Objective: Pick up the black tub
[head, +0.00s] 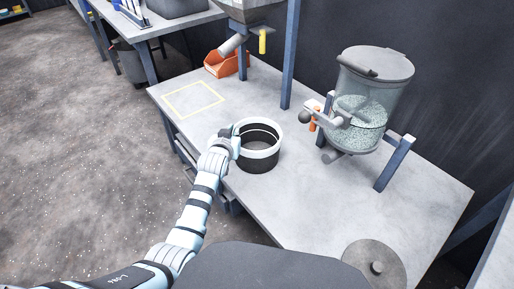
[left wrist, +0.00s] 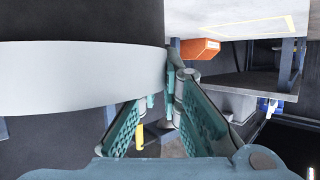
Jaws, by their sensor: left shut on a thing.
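The black tub (head: 259,162) has a pale band around its rim and looks upright and empty. It is at the left part of the bench, and I cannot tell whether its base touches the bench top. My left gripper (head: 237,142) is at the tub's left side, shut on its rim wall. In the left wrist view the tub's pale band (left wrist: 80,76) and dark body fill the upper left. The teal fingers of the left gripper (left wrist: 168,88) meet at the band's right end, and the exact contact is partly hidden. My right gripper is not in view.
The grey bench (head: 310,205) has a yellow outlined square (head: 193,99) left of the tub and an orange bin (head: 227,64) behind. A clear hopper of granules (head: 362,105) on a blue stand is at right. A round grey lid (head: 398,262) lies in front.

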